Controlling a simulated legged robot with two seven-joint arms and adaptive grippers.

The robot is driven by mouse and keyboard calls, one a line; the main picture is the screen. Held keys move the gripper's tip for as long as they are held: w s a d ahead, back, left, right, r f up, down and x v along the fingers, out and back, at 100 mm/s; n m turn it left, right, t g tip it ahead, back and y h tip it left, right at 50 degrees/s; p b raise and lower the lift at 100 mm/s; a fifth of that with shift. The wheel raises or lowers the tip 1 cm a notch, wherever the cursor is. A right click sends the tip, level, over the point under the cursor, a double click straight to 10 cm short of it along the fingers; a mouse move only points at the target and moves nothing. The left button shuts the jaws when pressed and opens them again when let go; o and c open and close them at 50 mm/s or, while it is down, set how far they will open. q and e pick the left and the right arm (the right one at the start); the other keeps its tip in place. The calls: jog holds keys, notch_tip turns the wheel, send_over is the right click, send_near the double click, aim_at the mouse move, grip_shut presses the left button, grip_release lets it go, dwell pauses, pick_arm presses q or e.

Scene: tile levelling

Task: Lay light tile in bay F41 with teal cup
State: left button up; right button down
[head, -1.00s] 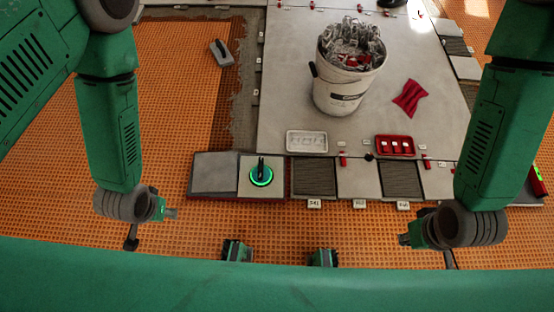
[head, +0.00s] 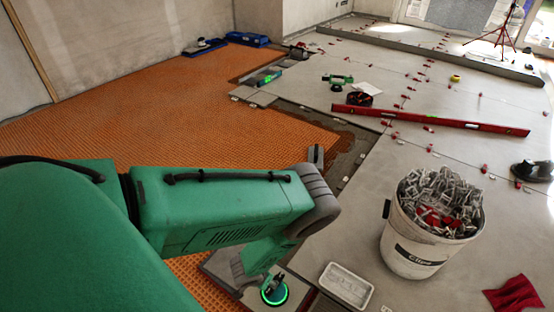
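The teal cup (head: 274,292), with a glowing green ring and a dark upright handle, stands on the light tile (head: 293,297) at the bottom of the head view. The tile is mostly hidden and cut off by the picture edge. My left arm reaches in from the left and bends down over the cup. Its gripper (head: 266,275) is at or just above the cup's handle, but the fingers are too small and covered to tell whether they hold it. My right gripper is out of view. No label of bay F41 can be read.
A white bucket of clips (head: 408,255) stands right of the cup, with a white tray (head: 346,286) between. A red cloth (head: 514,295) lies at the lower right. A long red level (head: 430,119) lies across the laid floor. Orange matting (head: 200,115) spreads left, and a trowel (head: 315,157) lies behind my arm.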

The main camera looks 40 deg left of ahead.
pick_arm(q)
jog(key=b+x, duration=0.4)
jog(key=x, duration=0.5)
jog(key=shift+d+f+b, duration=0.15)
jog(key=shift+f+b, duration=0.15)
jog(key=shift+b, duration=0.05)
jog(key=shift+w+f, duration=0.3)
jog(key=shift+f, duration=0.25)
jog(key=shift+c, duration=0.4)
grip_shut()
jog(key=shift+r, duration=0.1)
